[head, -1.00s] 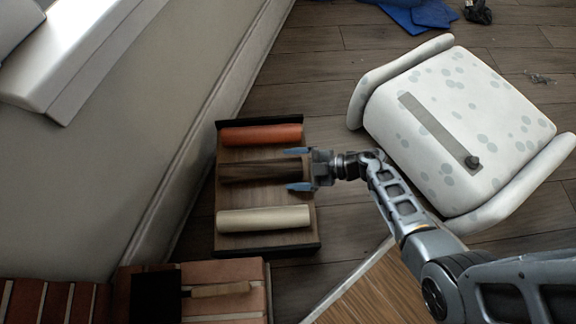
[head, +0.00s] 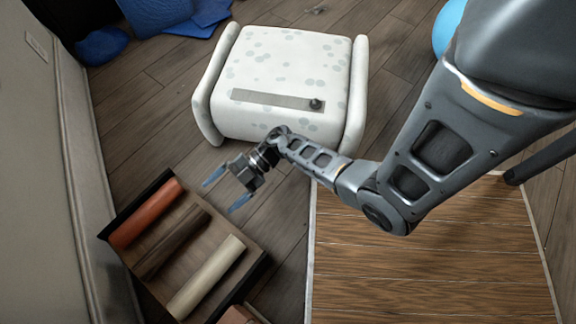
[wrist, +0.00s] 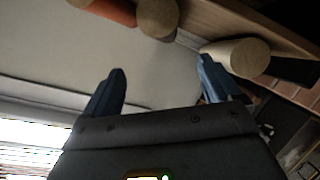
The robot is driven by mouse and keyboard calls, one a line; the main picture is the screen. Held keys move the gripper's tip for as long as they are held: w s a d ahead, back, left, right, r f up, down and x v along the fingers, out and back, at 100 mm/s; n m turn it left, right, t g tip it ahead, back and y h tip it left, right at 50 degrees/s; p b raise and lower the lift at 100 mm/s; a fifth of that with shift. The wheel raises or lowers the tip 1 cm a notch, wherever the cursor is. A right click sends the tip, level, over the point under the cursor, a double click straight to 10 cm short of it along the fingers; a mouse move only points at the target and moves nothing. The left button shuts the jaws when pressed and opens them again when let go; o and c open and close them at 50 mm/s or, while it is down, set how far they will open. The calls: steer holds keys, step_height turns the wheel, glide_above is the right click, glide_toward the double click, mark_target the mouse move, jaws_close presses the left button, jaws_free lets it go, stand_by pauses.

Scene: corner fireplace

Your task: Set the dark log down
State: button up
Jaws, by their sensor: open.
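The dark log (head: 173,241) lies in a wooden tray (head: 193,257) on the floor, between an orange-red log (head: 146,213) and a cream log (head: 207,277). My gripper (head: 226,189) is open and empty, its two blue fingers apart, off the upper right side of the tray and clear of the dark log. In the wrist view, the end of the dark log (wrist: 157,18) shows beyond the open fingers, with the red log (wrist: 110,10) to its left and the cream log (wrist: 238,57) to its right.
A white spotted footstool (head: 290,75) stands just beyond my gripper. A wall runs along the left of the tray. Blue cloth (head: 160,12) lies at the back. A wood-slat panel (head: 430,265) covers the lower right floor.

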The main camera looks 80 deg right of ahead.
steer(key=s+a+r+m+t+h, duration=0.1)
steer(key=s+r+m, duration=0.4)
steer(key=r, duration=0.6)
steer(key=s+a+r+m+t+h, duration=0.1)
steer(key=s+a+r+m+h, duration=0.3)
steer(key=s+r, duration=0.4)
steer(key=s+a+r+m+t+h, duration=0.2)
steer(key=s+r+m, duration=0.4)
steer(key=r, duration=0.8)
steer(key=shift+s+a+h, duration=0.25)
steer(key=shift+a+h, duration=0.4)
steer(key=shift+h, duration=0.65)
